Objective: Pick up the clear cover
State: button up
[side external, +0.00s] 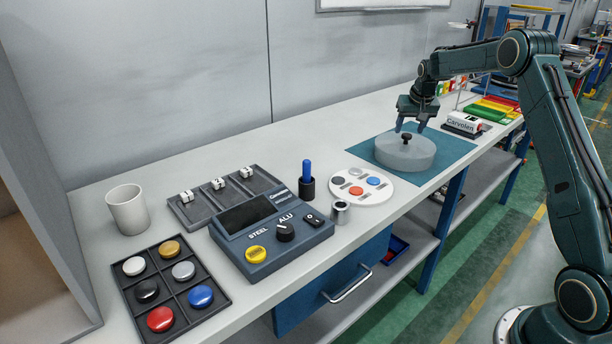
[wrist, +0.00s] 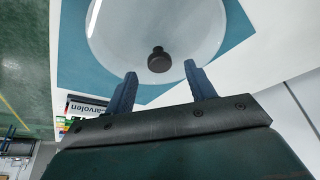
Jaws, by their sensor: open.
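The clear cover (side external: 391,155) is a low, round, see-through lid with a black knob (side external: 407,138) on top. It rests on a teal mat (side external: 458,151) toward the far end of the bench. In the wrist view the cover (wrist: 188,32) fills the upper middle, with its dark knob (wrist: 159,60) near the centre. My gripper (side external: 410,129) is over the cover, near its knob. In the wrist view my gripper (wrist: 160,74) has its two blue fingers apart, one to each side below the knob, with nothing between them. Whether the fingers touch the cover cannot be told.
A white round plate (side external: 376,196) with coloured discs lies nearer along the bench. A roll marked "Carvolen" (side external: 462,122) stands beyond the cover. A grey console (side external: 270,232), a white cup (side external: 128,210) and a black tray of discs (side external: 190,318) stand at the near end.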

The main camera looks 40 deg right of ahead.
jog(key=shift+x, duration=1.5)
jog(key=shift+a, duration=0.1)
jog(key=shift+c, duration=0.2)
grip_shut()
jog(key=shift+r, duration=0.15)
notch_tip(320, 180, up, 20)
dwell(0.5)
